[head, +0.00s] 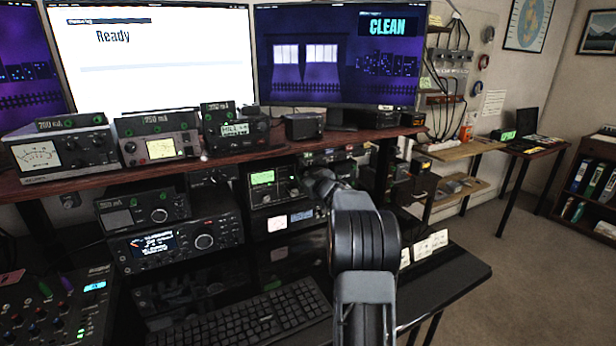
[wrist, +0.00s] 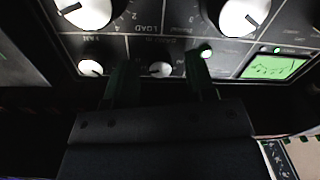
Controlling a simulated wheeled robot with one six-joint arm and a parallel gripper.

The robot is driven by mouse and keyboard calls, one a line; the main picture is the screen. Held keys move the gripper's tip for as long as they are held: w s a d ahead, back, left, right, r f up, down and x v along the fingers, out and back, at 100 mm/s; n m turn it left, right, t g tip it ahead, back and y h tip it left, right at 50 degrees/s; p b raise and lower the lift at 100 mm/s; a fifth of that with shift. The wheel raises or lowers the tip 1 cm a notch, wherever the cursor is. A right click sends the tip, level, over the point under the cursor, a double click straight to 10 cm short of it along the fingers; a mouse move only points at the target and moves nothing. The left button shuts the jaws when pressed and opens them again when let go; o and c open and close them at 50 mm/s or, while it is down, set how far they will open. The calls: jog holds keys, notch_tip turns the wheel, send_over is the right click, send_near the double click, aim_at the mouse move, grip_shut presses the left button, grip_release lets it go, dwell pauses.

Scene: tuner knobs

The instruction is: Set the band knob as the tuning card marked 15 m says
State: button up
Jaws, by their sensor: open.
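The tuner panel (wrist: 140,45) fills the top of the wrist view, upside down. It has two large white knobs, left (wrist: 85,12) and right (wrist: 243,15), and small white knobs, one at the left (wrist: 91,68) and one in the middle (wrist: 161,69). Some lettering, such as LOAD, is readable; I cannot tell which knob is the band knob. My gripper (wrist: 161,66) is open, its fingers either side of the small middle knob; contact cannot be told. In the head view my arm partly hides the tuner (head: 281,188). Tuning cards (head: 422,248) stand on the desk's right; their text is too small to read.
A green-lit meter (wrist: 275,68) sits on the panel's right in the wrist view. Radios (head: 175,243) stand left of the tuner, and a shelf (head: 225,162) with meters runs above. A keyboard (head: 240,318) lies on the desk. Floor (head: 510,270) at the right is clear.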

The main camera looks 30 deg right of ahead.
jog(key=shift+c, duration=0.4)
jog(key=c, duration=0.9)
jog(key=shift+o, duration=0.2)
jog(key=n+b, duration=0.1)
jog(key=n, duration=0.2)
jog(key=shift+f, duration=0.1)
jog(key=n+b, duration=0.1)
jog(key=n, duration=0.2)
jog(key=shift+n+b, duration=0.3)
jog(key=shift+b, duration=0.05)
jog(key=n+b, duration=0.2)
jog(key=n, duration=0.2)
jog(key=shift+n, duration=0.3)
jog(key=shift+n+g+h, duration=0.3)
